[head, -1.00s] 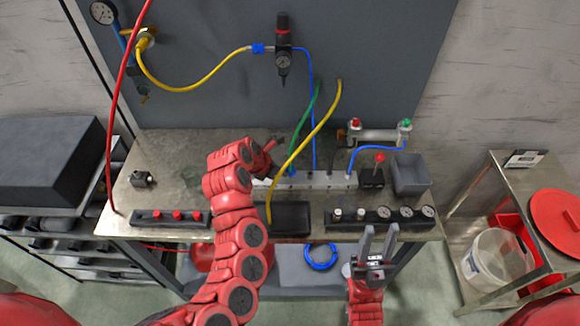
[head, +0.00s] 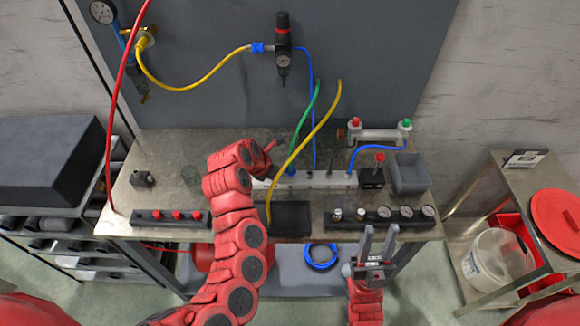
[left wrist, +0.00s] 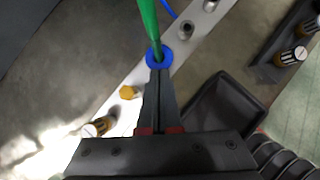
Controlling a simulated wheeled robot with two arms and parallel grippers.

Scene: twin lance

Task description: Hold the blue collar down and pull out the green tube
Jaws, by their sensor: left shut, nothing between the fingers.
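The green tube (head: 305,122) comes down from the back panel to the white manifold bar (head: 318,179). In the left wrist view the green tube (left wrist: 150,22) enters a blue ring collar (left wrist: 159,57) on the bar. My left gripper (left wrist: 158,72) is shut and empty, its fingertips at the collar's near edge beside the tube; I cannot tell whether they touch or press it. In the head view the left gripper (head: 274,172) is partly hidden by its own arm and the yellow tube. My right gripper (head: 378,240) is open and empty in front of the bench's front edge.
A yellow tube (head: 305,142) arches across in front of the green tube. A blue tube (head: 312,100) also drops to the bar. A black tray (head: 290,217) and a gauge block (head: 381,215) lie along the bench front. A grey bin (head: 409,174) stands at right.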

